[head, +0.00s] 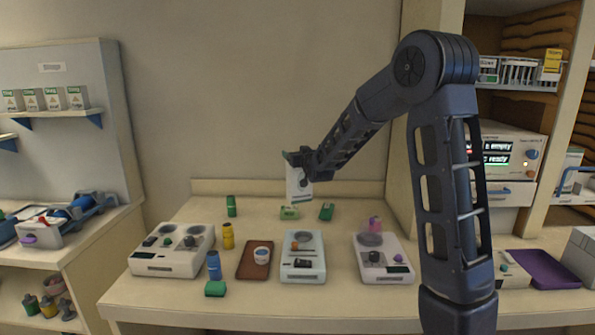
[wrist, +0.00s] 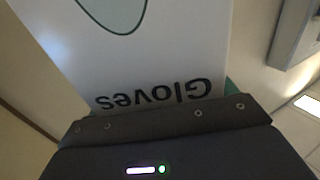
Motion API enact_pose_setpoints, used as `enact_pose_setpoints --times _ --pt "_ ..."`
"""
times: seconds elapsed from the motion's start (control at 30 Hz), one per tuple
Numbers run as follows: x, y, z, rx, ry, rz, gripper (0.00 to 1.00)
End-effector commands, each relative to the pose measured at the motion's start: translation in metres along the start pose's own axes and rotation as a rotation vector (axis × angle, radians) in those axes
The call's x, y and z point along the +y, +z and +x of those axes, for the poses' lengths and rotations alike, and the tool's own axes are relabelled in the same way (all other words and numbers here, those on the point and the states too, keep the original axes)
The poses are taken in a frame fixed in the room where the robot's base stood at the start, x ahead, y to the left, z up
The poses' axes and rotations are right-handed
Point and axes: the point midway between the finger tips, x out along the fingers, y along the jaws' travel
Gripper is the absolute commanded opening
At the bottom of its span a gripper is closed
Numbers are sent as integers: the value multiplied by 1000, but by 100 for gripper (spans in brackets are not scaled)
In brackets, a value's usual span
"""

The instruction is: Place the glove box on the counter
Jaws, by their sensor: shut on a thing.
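The glove box (head: 298,184) is white with a green part at its top. My gripper (head: 299,158) is shut on it and holds it upright in the air above the back of the counter. In the wrist view the box (wrist: 180,50) fills the upper middle, with the word "Gloves" upside down, and the dark gripper (wrist: 165,130) covers its near end. The counter (head: 330,310) is a pale wooden top along the wall. The box appears clear of the counter top.
On the counter stand a left device (head: 172,250), a middle device (head: 303,256), a right device (head: 383,258), a brown tray (head: 245,271), a blue bottle (head: 214,265), a yellow bottle (head: 228,236) and a green block (head: 215,289). Small green items (head: 289,212) lie below the box. The front edge is mostly bare.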

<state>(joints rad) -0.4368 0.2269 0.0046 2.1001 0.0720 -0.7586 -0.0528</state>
Motion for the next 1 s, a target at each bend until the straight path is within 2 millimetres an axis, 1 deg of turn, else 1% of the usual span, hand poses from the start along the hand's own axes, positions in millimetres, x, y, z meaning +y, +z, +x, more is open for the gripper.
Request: enact_pose_setpoints --times 0.03,0.1,0.2,0.37,0.47,0.67,0.7,0.77,0.87,1.0 --pt "0 -10 0 3 0 0 23" --pt "0 -20 0 4 0 0 23" --pt "0 -30 0 2 0 0 23" --pt "4 -36 -1 0 6 -1 23" --pt "15 -33 -2 0 18 -1 23" --pt "51 -18 -10 -1 63 -3 23" --pt "61 -15 -13 -1 76 -4 23" --pt "75 -9 -17 -2 94 -4 23" --pt "103 1 -25 -2 130 -4 23" --pt "149 20 -44 -3 190 -4 23"
